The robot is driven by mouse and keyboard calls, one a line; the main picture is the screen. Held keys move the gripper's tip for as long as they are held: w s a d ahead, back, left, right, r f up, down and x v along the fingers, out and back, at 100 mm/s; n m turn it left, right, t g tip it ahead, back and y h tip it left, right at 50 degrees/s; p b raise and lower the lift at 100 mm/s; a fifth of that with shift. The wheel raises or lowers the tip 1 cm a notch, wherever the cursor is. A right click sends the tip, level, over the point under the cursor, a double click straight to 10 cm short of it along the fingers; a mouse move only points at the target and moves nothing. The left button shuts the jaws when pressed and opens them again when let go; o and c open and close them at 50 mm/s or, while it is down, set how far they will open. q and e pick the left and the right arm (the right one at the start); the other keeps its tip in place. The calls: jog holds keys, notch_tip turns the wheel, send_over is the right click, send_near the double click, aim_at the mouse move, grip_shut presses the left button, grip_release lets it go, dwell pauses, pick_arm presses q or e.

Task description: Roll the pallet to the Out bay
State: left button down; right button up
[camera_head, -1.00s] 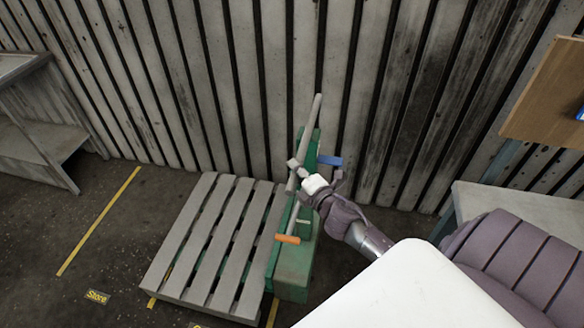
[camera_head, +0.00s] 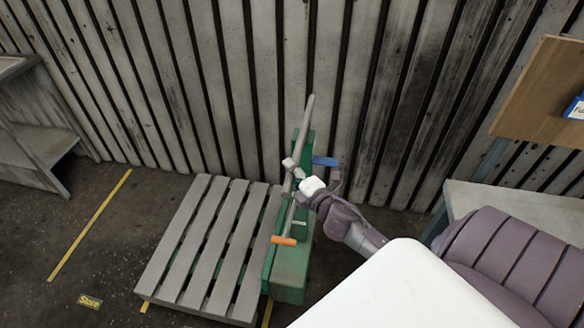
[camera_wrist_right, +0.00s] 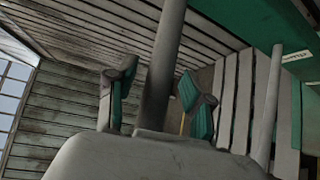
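The grey slatted pallet (camera_head: 205,245) lies on the floor near the wall in the head view. A green pallet jack (camera_head: 290,270) stands against its right side, and bits of green show between the slats. The jack's grey handle bar (camera_head: 303,125) rises at a tilt, with blue (camera_head: 327,161) and orange (camera_head: 284,240) grips near it. My right gripper (camera_head: 311,172) is at the bar with its fingers spread. In the right wrist view, the bar (camera_wrist_right: 163,70) runs between the fingers (camera_wrist_right: 157,100); firm contact is not clear. My left gripper is out of view.
A yellow floor line (camera_head: 90,225) and a "Store" label (camera_head: 90,301) lie left of the pallet. A shelf unit (camera_head: 30,145) stands far left. The slatted wall (camera_head: 230,90) is close behind. A bench (camera_head: 510,208) and brown board (camera_head: 540,95) are at right.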

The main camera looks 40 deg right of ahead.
jog(key=shift+s, duration=0.1)
jog(key=s+a+r, duration=0.1)
jog(key=s, duration=1)
jog(key=shift+s+r, duration=0.3)
jog(key=shift+r, duration=0.05)
